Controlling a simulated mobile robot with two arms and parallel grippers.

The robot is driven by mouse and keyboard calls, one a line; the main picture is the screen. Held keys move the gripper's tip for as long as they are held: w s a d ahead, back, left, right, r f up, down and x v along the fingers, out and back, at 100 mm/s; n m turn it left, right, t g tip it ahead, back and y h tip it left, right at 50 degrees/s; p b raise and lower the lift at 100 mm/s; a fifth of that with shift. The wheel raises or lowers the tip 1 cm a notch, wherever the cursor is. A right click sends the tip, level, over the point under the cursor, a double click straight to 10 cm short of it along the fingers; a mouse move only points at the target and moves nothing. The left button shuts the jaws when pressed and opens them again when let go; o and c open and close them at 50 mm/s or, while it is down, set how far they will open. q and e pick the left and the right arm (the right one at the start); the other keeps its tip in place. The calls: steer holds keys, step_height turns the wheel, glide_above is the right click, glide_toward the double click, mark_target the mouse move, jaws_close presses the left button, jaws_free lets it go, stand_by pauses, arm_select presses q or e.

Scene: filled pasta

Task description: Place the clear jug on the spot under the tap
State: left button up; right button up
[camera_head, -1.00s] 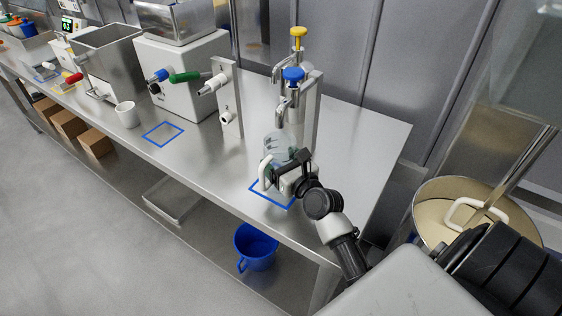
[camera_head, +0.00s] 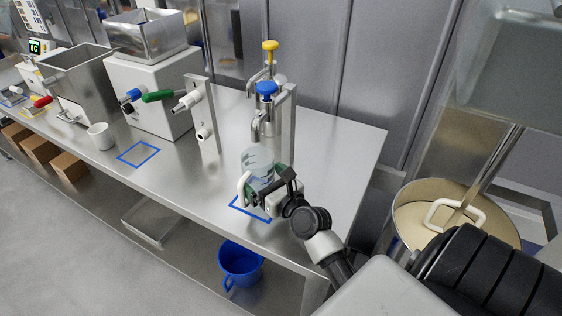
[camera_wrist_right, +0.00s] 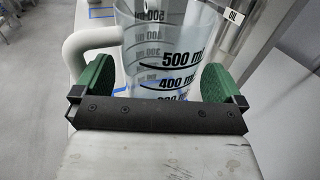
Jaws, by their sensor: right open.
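The clear jug (camera_head: 258,160) stands upright below the blue-topped tap (camera_head: 265,105). Its white handle (camera_head: 244,186) points left. The blue square outline (camera_head: 238,206) on the steel table shows in front of the jug and gripper. My right gripper (camera_head: 263,188) is open around the lower jug. In the right wrist view, the jug (camera_wrist_right: 165,50) with its black volume marks sits between the two green finger pads, its handle (camera_wrist_right: 85,40) by the left pad. Pad contact is hard to tell. The jug's base is hidden by the gripper. My left gripper is not in view.
A second tap with a yellow top (camera_head: 270,50) stands behind. The steel table (camera_head: 340,160) is clear to the right. Left are another blue outline (camera_head: 138,154), a white mug (camera_head: 101,136) and a white machine (camera_head: 150,85). A blue bucket (camera_head: 240,265) sits on the lower shelf.

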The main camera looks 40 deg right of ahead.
steer(key=s+b, duration=0.1)
steer(key=s, duration=0.7)
steer(key=shift+s+f, duration=0.1)
steer(key=shift+s, duration=0.25)
steer(key=shift+s+b, duration=0.3)
steer(key=shift+s, duration=0.35)
